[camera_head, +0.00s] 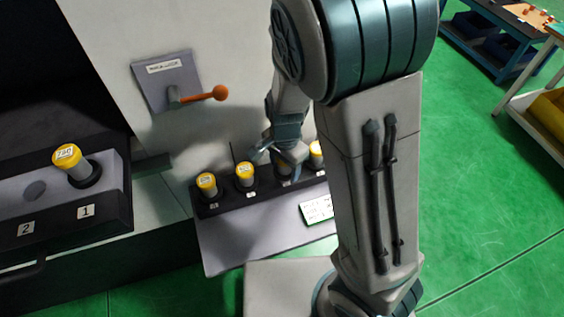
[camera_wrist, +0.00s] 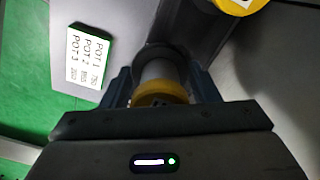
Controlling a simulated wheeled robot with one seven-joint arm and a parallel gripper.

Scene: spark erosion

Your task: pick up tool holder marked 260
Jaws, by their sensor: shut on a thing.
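Tool holders with yellow caps stand in a dark rack (camera_head: 225,208). My gripper (camera_head: 284,160) is over the rack, pointing down. In the wrist view its fingers (camera_wrist: 163,88) are on either side of a grey, yellow-capped holder (camera_wrist: 160,92), shut on it. That holder is upright and its lower end is in a dark round seat. Its cap marking is hidden by my gripper, so I cannot tell whether it reads 260. Two other holders stand to its left (camera_head: 207,184) (camera_head: 245,175), and one to its right (camera_head: 317,152), partly behind my arm.
Another yellow-capped holder (camera_head: 72,163) stands on a ledge at left, by labels 1 and 2. A panel with an orange-knobbed lever (camera_head: 215,94) is above the rack. A white card (camera_head: 317,208) listing pots is on the rack's front. Benches stand at the upper right.

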